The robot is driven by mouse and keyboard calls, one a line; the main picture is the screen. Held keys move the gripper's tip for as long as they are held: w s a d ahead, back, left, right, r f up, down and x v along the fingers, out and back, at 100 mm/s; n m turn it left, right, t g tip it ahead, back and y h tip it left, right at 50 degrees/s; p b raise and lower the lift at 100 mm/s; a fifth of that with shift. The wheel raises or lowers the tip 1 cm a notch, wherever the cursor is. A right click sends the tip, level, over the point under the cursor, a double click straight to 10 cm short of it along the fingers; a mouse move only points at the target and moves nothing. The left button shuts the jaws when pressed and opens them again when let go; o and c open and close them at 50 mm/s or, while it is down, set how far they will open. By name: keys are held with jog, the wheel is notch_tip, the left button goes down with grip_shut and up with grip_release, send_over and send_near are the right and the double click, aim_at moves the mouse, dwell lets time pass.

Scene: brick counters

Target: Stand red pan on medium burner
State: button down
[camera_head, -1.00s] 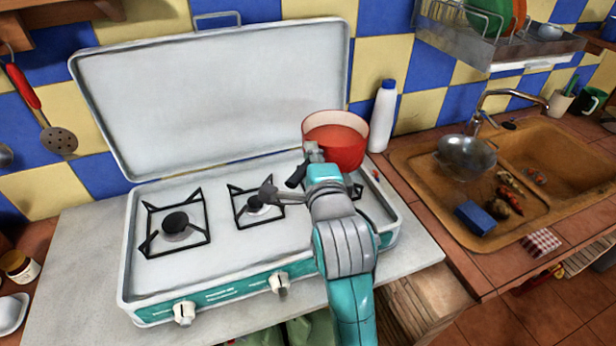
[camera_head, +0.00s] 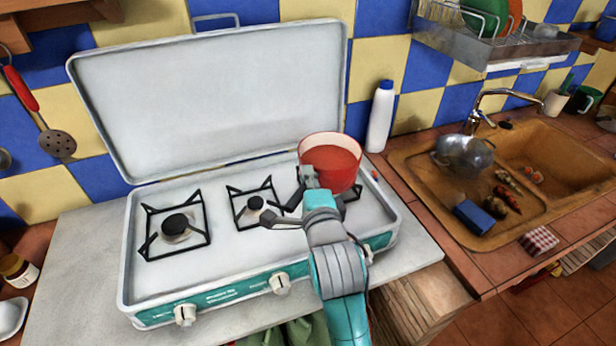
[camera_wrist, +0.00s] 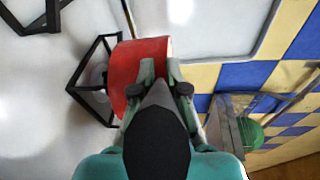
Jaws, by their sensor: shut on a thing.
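The red pan (camera_head: 336,172) is at the right end of the white camping stove (camera_head: 230,258), over the right burner (camera_head: 350,193). It looks upright, and I cannot tell whether it touches the grate. My gripper (camera_head: 308,180) is shut on the pan at its near left side; the dark handle is partly hidden by my arm. In the wrist view, the pan (camera_wrist: 122,72) lies in front of the fingers (camera_wrist: 162,72) and covers part of a burner grate (camera_wrist: 78,82). The middle burner (camera_head: 255,204) and the left burner (camera_head: 176,225), with a bigger cap, are bare.
The raised stove lid (camera_head: 215,95) stands behind the burners. A white bottle (camera_head: 381,116) stands close to the pan's right. The brown sink (camera_head: 420,185) with a metal colander (camera_head: 462,154) is further right. A dish rack (camera_head: 470,45) hangs above.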

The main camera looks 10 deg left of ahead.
jog(key=c, duration=1.2)
grip_release()
jog(key=shift+f, duration=0.15)
jog(key=shift+r, duration=0.4)
jog(key=v, duration=1.2)
jog(key=shift+d, duration=0.1)
